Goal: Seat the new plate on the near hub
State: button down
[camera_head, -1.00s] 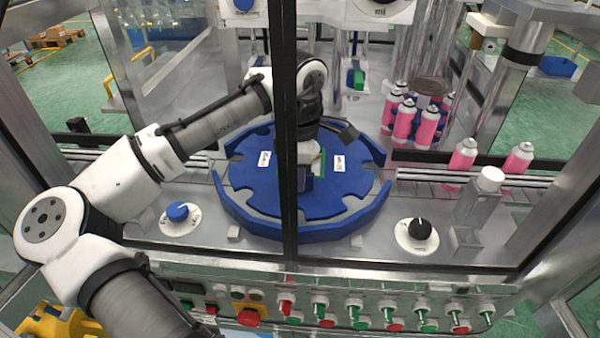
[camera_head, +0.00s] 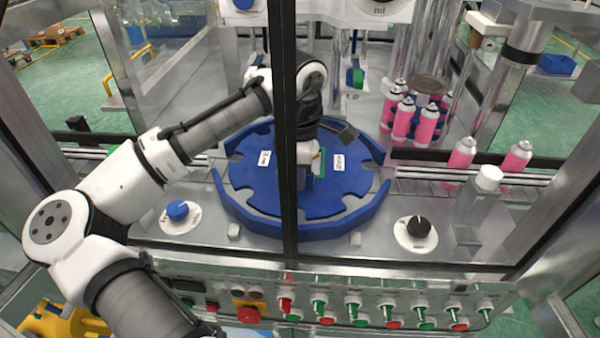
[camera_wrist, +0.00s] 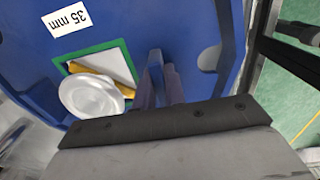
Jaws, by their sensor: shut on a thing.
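The new plate (camera_head: 250,175) is a broad blue notched disc with two white labels, in the middle of the machine in the head view. One label reads "35 mm" in the wrist view, where the plate (camera_wrist: 195,45) fills the upper part. A green-edged square opening (camera_wrist: 118,50) lies at its middle, with a round silver piece (camera_wrist: 88,95) in front of it. My gripper (camera_head: 303,182) points down at the plate's centre; its fingers (camera_wrist: 157,62) are shut on the plate beside the opening. The near hub is hidden under the plate; I cannot tell whether the plate lies flush.
A blue curved guide rail (camera_head: 320,230) runs round the plate's near side. A dark frame post (camera_head: 289,120) crosses in front of it. Pink cans (camera_head: 425,125) stand at the back right. A black knob (camera_head: 418,228) and a blue knob (camera_head: 177,210) flank the plate.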

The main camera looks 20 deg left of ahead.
jog(key=shift+f, duration=0.5)
jog(key=c, duration=1.4)
grip_release()
notch_tip(320, 180, up, 14)
jog(key=shift+f+b, duration=0.1)
jog(key=shift+b, duration=0.85)
